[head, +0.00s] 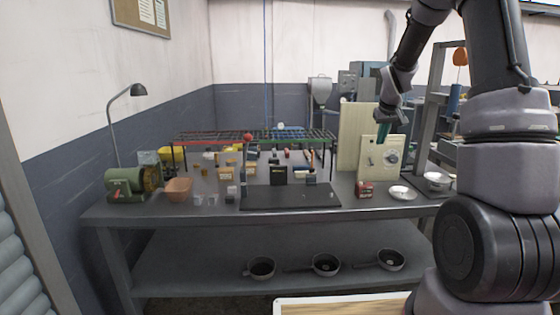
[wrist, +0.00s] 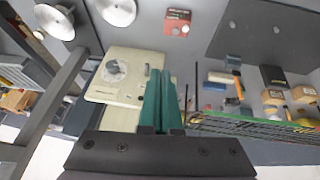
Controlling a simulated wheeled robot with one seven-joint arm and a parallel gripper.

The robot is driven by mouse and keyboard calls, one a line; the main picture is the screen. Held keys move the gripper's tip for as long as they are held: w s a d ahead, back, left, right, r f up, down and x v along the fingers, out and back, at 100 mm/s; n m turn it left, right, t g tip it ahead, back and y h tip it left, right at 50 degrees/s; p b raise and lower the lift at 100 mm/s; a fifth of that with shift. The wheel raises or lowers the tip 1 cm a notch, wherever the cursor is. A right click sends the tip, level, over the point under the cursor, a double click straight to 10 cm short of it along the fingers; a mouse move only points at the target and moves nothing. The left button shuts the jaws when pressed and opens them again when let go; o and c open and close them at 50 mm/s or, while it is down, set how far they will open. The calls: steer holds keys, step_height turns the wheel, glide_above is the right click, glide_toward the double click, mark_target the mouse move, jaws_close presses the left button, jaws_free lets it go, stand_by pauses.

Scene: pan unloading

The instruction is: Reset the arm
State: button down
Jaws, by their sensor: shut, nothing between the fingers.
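My gripper (head: 384,133) is raised above the right part of the grey workbench (head: 150,210), in front of a cream panel with a dial. In the wrist view its teal fingers (wrist: 160,90) are together, with nothing between them. The cream dial panel (wrist: 125,72) is behind and to the left of the fingers in that view. Several dark pans (head: 326,264) stand on the lower shelf of the bench, apart from my gripper.
A black mat (head: 290,197) lies mid-bench, with small blocks and a wire rack (head: 255,135) behind it. A green grinder (head: 130,184) and lamp stand left.

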steer(key=s+a+r+m+t+y, duration=0.1)
steer(key=s+a+r, duration=0.3)
steer(key=s+r, duration=0.35)
steer(key=s+a+r+m, duration=0.1)
steer(key=s+a+r, duration=0.2)
steer(key=s+r, duration=0.5)
steer(key=s+a+m+y, duration=0.1)
steer(key=s+a, duration=0.2)
steer(key=s, duration=0.7)
steer(key=s+a+r+m+t+y, duration=0.1)
steer(key=s+a, duration=0.2)
steer(key=s, duration=0.7)
steer(key=shift+m, duration=0.3)
